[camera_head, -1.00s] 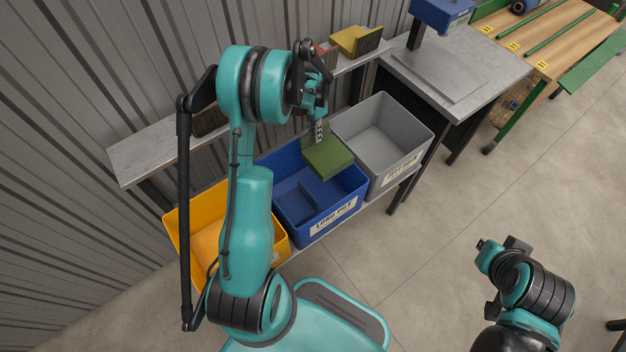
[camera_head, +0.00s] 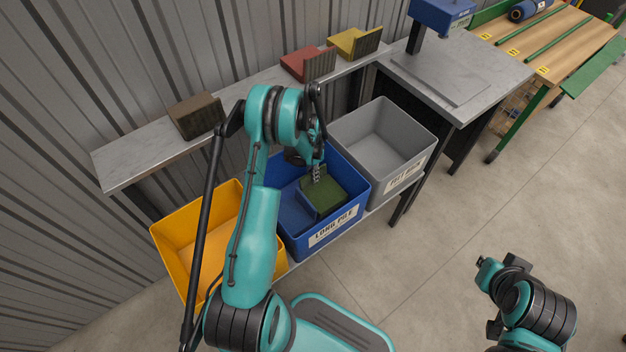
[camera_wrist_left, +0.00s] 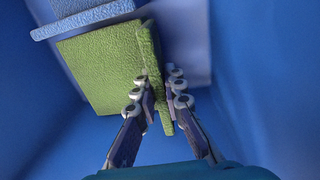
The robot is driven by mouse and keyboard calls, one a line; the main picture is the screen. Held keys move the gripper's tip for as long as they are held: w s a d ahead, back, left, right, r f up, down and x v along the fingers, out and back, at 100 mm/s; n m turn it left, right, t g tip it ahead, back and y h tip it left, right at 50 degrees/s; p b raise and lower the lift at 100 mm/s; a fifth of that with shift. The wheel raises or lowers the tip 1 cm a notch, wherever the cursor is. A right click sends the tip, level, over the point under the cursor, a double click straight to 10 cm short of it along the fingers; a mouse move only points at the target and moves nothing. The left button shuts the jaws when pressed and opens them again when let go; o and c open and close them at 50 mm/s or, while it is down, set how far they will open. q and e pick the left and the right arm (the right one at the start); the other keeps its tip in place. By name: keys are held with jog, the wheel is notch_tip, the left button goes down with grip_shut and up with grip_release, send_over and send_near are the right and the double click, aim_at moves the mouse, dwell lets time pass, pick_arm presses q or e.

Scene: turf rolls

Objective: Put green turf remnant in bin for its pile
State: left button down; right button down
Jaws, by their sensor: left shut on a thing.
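The green turf remnant (camera_head: 325,198) is an L-shaped piece inside the blue bin labelled LONG PILE (camera_head: 333,236). In the left wrist view the remnant (camera_wrist_left: 98,70) shows a broad textured face and a thin upright flange. My left gripper (camera_head: 316,176) reaches down into the blue bin, and its fingers (camera_wrist_left: 160,95) are shut on the flange. A blue remnant (camera_head: 296,214) lies in the same bin, beside the green one; its edge also shows in the left wrist view (camera_wrist_left: 85,18). Whether the green remnant touches the bin floor is unclear. My right gripper (camera_head: 484,262) is away at the right, its fingertips unclear.
A grey bin (camera_head: 412,172) stands to the right and a yellow bin (camera_head: 170,232) to the left. The shelf behind (camera_head: 150,150) holds brown (camera_head: 195,115), red (camera_head: 306,63) and yellow (camera_head: 354,43) remnants. A metal bench (camera_head: 490,70) stands at right.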

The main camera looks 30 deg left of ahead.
pick_arm(q)
notch_tip(320, 180, down, 2)
jog(key=shift+f, duration=0.25)
jog(key=shift+r, duration=0.1)
jog(key=shift+f+b, duration=0.2)
jog(key=shift+b, duration=0.25)
jog(key=c, duration=1.6)
grip_release()
jog(key=shift+r, duration=0.1)
